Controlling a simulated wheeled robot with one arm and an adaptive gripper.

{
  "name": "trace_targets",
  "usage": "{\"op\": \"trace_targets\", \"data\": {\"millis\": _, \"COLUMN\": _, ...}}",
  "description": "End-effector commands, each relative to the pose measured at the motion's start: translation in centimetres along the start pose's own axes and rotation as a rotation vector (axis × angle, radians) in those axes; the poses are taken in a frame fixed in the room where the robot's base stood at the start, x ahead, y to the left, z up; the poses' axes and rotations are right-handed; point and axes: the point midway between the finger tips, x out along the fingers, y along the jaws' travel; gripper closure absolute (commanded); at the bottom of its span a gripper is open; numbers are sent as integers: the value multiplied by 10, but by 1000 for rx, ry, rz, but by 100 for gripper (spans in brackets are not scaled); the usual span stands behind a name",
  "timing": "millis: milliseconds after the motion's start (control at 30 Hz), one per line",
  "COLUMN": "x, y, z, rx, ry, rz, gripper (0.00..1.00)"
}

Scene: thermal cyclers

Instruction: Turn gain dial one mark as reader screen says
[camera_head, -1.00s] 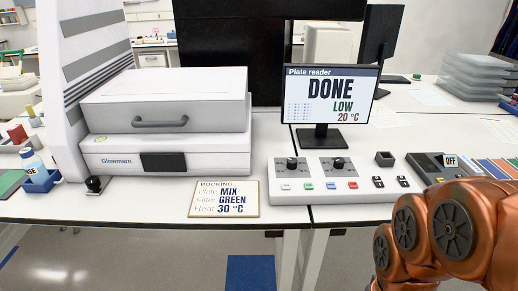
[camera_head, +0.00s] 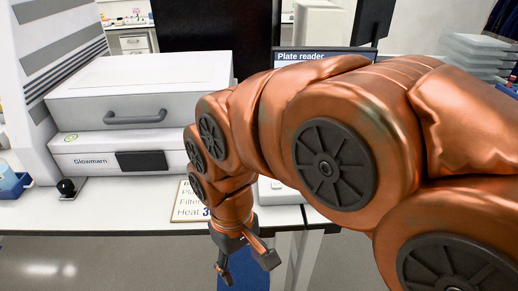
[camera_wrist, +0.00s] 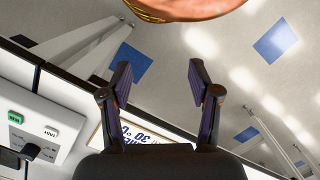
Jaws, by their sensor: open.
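The reader screen (camera_head: 300,54) is mostly hidden behind my arm in the head view; only its "Plate reader" heading shows. The white control panel (camera_head: 280,193) is almost wholly covered by my arm there, and its dials are hidden. In the wrist view the panel (camera_wrist: 40,142) is at the left edge, with a green button (camera_wrist: 15,117), a white button (camera_wrist: 50,131) and a black knob (camera_wrist: 30,150). I cannot read any dial setting. My gripper (camera_head: 246,265) is open and empty in front of the bench edge; its two fingers also show apart in the wrist view (camera_wrist: 158,85).
The booking card (camera_head: 187,207) lies near the bench edge, partly behind my arm; it also shows in the wrist view (camera_wrist: 118,128). The white Glowmarn instrument (camera_head: 130,150) stands at left, with a black knob (camera_head: 67,187) beside it. Open floor (camera_head: 60,262) lies in front.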

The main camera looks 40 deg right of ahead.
Motion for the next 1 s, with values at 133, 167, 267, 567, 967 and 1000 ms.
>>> {"op": "trace_targets", "data": {"millis": 133, "x": -25, "y": 17, "z": -44, "rx": 9, "ry": 22, "rz": -11, "gripper": 38}}
{"op": "trace_targets", "data": {"millis": 167, "x": -29, "y": 22, "z": -53, "rx": 11, "ry": 26, "rz": -11, "gripper": 38}}
{"op": "trace_targets", "data": {"millis": 267, "x": -45, "y": 42, "z": -84, "rx": 21, "ry": 47, "rz": -17, "gripper": 38}}
{"op": "trace_targets", "data": {"millis": 567, "x": -77, "y": 132, "z": -160, "rx": 106, "ry": 97, "rz": -31, "gripper": 38}}
{"op": "trace_targets", "data": {"millis": 967, "x": -84, "y": 283, "z": -198, "rx": 285, "ry": 139, "rz": -25, "gripper": 38}}
{"op": "trace_targets", "data": {"millis": 1000, "x": -84, "y": 292, "z": -198, "rx": 297, "ry": 141, "rz": -23, "gripper": 38}}
